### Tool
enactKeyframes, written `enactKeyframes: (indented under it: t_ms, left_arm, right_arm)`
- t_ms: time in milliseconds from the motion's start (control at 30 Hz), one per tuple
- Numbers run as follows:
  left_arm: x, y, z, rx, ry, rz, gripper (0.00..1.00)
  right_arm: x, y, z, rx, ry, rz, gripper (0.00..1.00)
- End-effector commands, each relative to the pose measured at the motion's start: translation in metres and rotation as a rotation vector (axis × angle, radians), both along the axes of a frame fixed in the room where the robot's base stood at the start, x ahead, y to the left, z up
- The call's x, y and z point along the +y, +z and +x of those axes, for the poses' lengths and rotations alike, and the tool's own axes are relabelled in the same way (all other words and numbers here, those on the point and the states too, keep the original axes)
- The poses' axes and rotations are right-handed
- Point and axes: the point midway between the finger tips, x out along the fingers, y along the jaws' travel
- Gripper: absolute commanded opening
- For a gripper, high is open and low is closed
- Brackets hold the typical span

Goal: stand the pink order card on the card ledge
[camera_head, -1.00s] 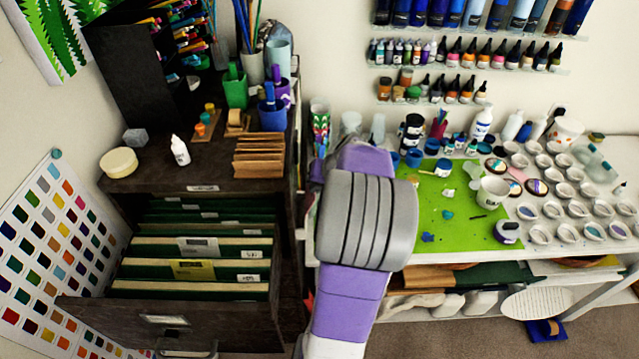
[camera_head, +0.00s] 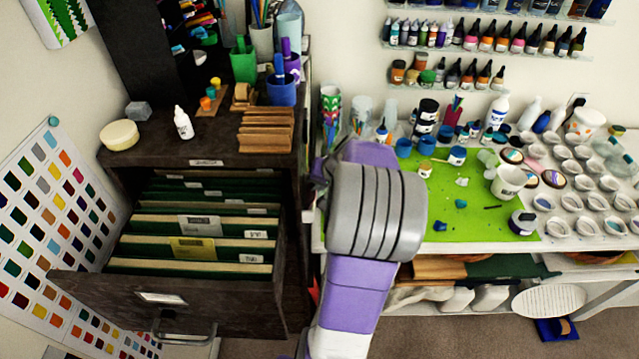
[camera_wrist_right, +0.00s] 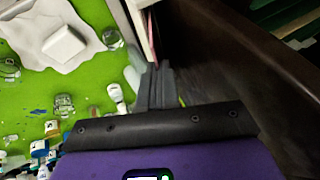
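I cannot identify the card ledge with certainty; a stepped wooden holder (camera_head: 265,137) stands on the dark cabinet top. My right arm rises from the bottom of the head view, between the cabinet and the white table, and hides its own gripper there. In the right wrist view the right gripper's fingers (camera_wrist_right: 155,85) look close together, over the gap beside the green mat. My left gripper is out of view.
The dark cabinet's file drawer (camera_head: 160,299) stands open with several green folders. The white table on the right carries a green mat (camera_head: 470,215), a white cup (camera_head: 508,184), bottles and many small cups. Bare floor shows at the lower right.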

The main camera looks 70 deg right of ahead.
Motion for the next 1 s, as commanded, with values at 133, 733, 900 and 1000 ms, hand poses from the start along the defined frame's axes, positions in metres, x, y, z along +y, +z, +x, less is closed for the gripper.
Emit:
enactKeyframes:
  t_ms: [133,733,900,1000]
  left_arm:
    - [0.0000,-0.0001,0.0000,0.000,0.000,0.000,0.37]
    - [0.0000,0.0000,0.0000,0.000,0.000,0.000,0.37]
    - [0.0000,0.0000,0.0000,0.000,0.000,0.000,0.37]
    - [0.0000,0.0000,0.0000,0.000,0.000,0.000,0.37]
  right_arm:
    - [0.0000,-0.0003,0.0001,0.000,0.000,0.000,0.00]
    - [0.0000,-0.0001,0.0000,0.000,-0.001,0.000,0.44]
    - [0.0002,0.0000,0.0004,-0.001,0.000,0.001,0.57]
    - [0.0003,0.0002,0.0007,-0.002,0.001,0.000,0.57]
